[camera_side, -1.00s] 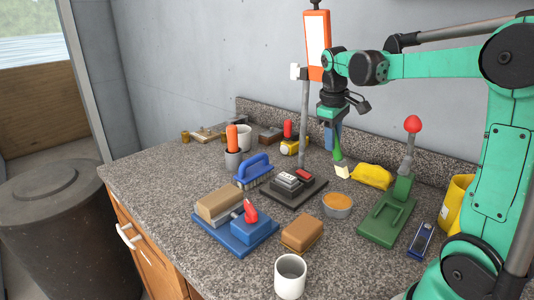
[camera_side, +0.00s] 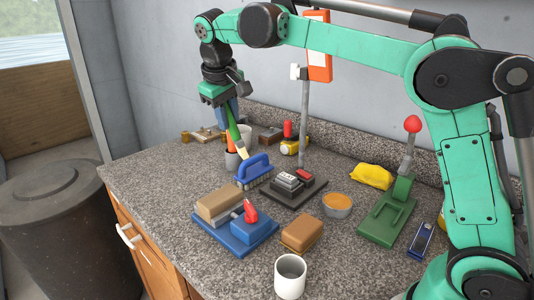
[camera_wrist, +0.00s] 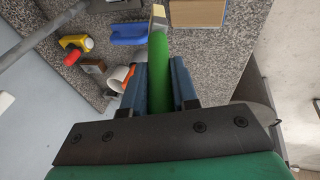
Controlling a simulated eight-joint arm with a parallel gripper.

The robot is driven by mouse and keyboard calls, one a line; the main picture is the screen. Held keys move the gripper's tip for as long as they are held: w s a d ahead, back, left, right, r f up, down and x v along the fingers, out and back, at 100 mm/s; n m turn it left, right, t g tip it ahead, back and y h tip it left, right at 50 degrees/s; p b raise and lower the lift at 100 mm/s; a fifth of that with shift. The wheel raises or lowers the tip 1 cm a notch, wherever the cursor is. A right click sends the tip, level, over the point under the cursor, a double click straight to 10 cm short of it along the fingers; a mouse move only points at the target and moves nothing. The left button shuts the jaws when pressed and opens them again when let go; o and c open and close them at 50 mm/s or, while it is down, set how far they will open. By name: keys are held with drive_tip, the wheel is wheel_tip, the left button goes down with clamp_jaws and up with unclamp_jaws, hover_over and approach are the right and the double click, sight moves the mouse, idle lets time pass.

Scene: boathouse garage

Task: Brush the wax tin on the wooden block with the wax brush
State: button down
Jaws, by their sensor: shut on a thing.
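My gripper (camera_side: 224,104) is shut on the green handle of the wax brush (camera_side: 233,124), which hangs tilted with its pale tip down, above the back left of the counter. In the wrist view the brush (camera_wrist: 160,62) lies between the blue fingers of my gripper (camera_wrist: 159,80). The wax tin (camera_side: 337,205), a round metal tin with orange-tan contents, sits on the counter, not on a block. A brown wooden block (camera_side: 302,232) lies in front of it.
A blue base with a red part (camera_side: 240,236), a dark stand (camera_side: 291,189), a green press (camera_side: 388,218), a yellow cloth (camera_side: 371,176) and a white mug (camera_side: 290,277) crowd the counter.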

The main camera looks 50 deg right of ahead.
drive_tip(key=shift+t+h, duration=0.3)
drive_tip(key=shift+t, duration=0.3)
drive_tip(key=shift+w+d+f, duration=0.2)
drive_tip(key=shift+w+f, duration=0.55)
drive_tip(key=shift+w, duration=0.05)
drive_tip(key=shift+w+d+f, duration=0.15)
drive_tip(key=shift+w+f, duration=0.6)
drive_tip(key=shift+w, duration=0.05)
